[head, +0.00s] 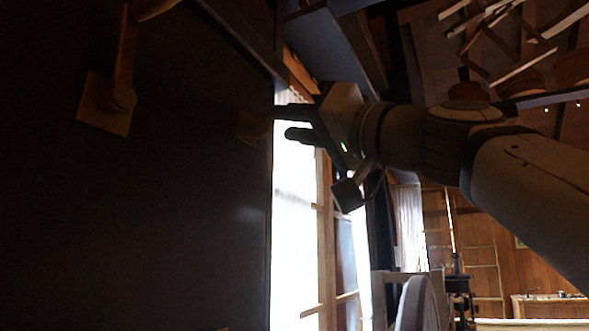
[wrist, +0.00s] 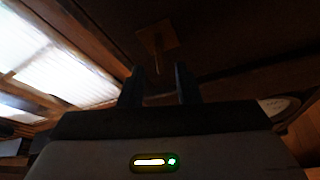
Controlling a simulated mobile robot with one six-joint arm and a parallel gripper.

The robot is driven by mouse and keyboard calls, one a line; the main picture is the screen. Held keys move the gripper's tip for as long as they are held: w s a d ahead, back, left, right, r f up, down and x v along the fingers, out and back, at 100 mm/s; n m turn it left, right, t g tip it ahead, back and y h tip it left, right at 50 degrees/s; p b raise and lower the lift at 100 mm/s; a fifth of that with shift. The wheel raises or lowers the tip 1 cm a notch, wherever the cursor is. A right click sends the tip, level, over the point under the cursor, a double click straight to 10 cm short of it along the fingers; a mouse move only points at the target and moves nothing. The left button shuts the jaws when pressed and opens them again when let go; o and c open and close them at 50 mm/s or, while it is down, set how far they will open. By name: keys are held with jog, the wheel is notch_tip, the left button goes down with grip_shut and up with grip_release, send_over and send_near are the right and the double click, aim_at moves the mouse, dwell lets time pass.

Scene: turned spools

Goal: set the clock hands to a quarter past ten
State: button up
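My gripper (head: 284,123) is raised beside the edge of a dark upright panel in the head view. In the wrist view my gripper (wrist: 158,88) has its two dark fingers apart with nothing between them. Beyond the fingertips a square wooden plate (wrist: 166,35) with a thin post shows on a dark surface, apart from them. A pale rounded rim (wrist: 278,104) shows at the right of the wrist view; I cannot tell whether it is a clock face. No clock hands can be made out in either view.
The dark panel (head: 170,220) fills the left of the head view and bears a wooden square plate with an arm (head: 105,105). A bright window (head: 295,215) lies behind my gripper. A dark beam (head: 240,40) hangs above. A rounded grey object (head: 418,302) stands low.

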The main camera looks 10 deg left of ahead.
aim_at(273, 123)
jog(key=shift+p+x, duration=1.35)
jog(key=shift+x, duration=1.5)
grip_shut()
